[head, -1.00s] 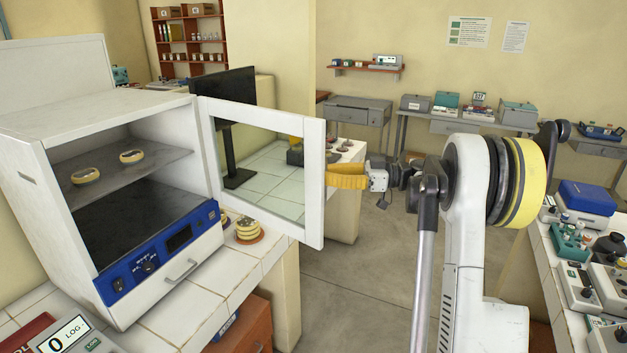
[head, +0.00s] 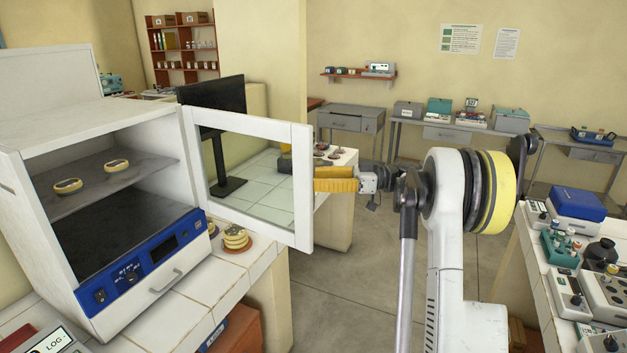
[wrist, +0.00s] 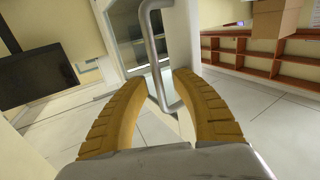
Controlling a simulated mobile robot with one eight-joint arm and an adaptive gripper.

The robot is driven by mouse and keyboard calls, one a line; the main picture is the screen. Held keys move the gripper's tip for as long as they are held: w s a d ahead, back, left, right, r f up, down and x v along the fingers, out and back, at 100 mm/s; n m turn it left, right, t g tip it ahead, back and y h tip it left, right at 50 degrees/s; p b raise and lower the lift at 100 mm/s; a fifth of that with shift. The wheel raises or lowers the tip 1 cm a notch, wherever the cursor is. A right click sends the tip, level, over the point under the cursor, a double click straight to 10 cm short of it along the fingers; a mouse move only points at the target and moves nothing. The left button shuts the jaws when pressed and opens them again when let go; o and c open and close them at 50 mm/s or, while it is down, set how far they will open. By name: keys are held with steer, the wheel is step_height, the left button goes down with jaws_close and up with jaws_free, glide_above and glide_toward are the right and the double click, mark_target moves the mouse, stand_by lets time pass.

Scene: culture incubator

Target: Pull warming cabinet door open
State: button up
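The white warming cabinet (head: 90,135) stands on a tiled bench at the left in the head view. Its white-framed glass door (head: 303,190) is swung wide open to the right, showing the shelf inside. My gripper (head: 322,180) has yellow fingers at the door's outer edge; the door hides part of them. In the wrist view my gripper (wrist: 158,78) has its fingers apart. The grey door handle (wrist: 149,35) runs between them, and I see no clear finger contact on it.
Two dishes lie on the cabinet shelf (head: 130,175). A stack of dishes (head: 236,237) stands on the bench beside the cabinet, under the door. A dark monitor (head: 215,100) is behind the door. An instrument-covered bench (head: 535,270) is at the right. The floor between is clear.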

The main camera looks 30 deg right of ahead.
steer(key=shift+w+a, duration=0.1)
steer(key=v, duration=1.2)
